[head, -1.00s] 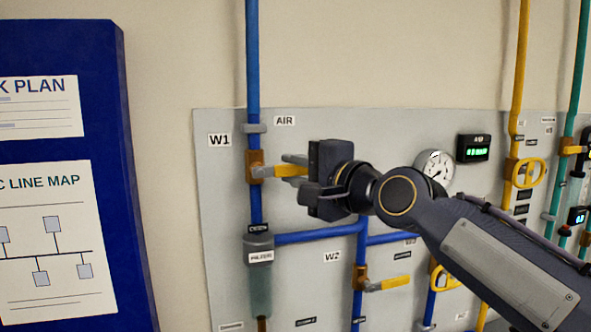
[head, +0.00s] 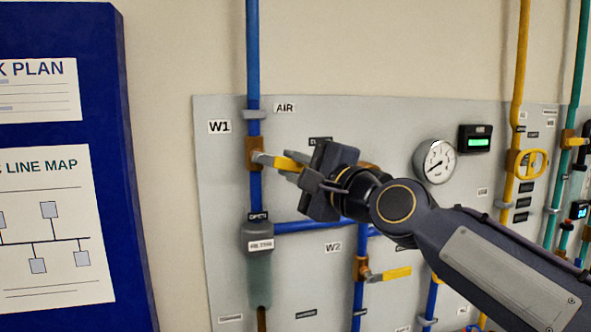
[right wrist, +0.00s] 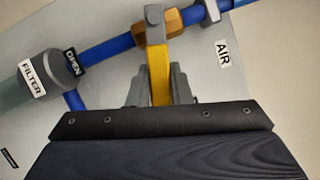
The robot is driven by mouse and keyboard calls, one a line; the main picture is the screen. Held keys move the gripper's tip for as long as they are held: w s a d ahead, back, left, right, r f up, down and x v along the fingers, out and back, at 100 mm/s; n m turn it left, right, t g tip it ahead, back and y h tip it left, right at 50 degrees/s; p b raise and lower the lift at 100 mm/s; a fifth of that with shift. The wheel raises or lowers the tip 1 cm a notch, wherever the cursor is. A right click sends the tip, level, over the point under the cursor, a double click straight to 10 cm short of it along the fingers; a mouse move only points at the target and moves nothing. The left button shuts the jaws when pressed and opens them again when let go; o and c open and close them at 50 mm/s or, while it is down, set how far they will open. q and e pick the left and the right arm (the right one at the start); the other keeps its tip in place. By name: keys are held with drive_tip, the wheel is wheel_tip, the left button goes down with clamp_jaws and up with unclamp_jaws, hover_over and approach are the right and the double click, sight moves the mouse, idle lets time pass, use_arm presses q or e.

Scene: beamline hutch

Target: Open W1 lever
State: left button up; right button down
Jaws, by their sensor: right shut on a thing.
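The W1 lever (head: 284,163) is a yellow handle on a brass valve body (head: 253,153) on the vertical blue pipe, beside the W1 label (head: 219,127). It points right and slightly down. My right gripper (head: 290,167) is shut on the lever's handle; its palm hides the handle's far end. In the right wrist view the yellow lever (right wrist: 158,74) runs between the two grey fingers (right wrist: 158,88), with the brass valve (right wrist: 160,27) beyond. My left gripper is not in view.
A grey filter (head: 258,238) hangs below on the same pipe, under an OPEN tag (head: 258,217). The W2 valve's yellow lever (head: 390,273) sits lower right. A gauge (head: 434,161) and a green-lit display (head: 475,139) are to the right. A blue board (head: 133,230) stands at left.

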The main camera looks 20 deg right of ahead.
drive_tip(key=a+f+m+t+h+b, duration=0.1)
drive_tip(key=a+m+h+b, duration=0.1)
drive_tip(key=m+b, duration=0.2)
drive_tip(key=a+f+m+t+h+b, duration=0.1)
drive_tip(key=m+b, duration=0.3)
drive_tip(key=m, duration=0.4)
drive_tip(key=a+f+m+t+h+b, duration=0.2)
drive_tip(key=m+h+b, duration=0.2)
drive_tip(key=m, duration=0.3)
drive_tip(key=shift+s+a+f+t+b, duration=0.1)
drive_tip(key=shift+a+f+t+b, duration=0.15)
drive_tip(key=shift+a+t+b, duration=0.25)
drive_tip(key=shift+d+r+m, duration=0.1)
drive_tip(key=shift+d+m, duration=0.05)
drive_tip(key=shift+m, duration=0.15)
drive_tip(key=c, duration=1.3)
unclamp_jaws()
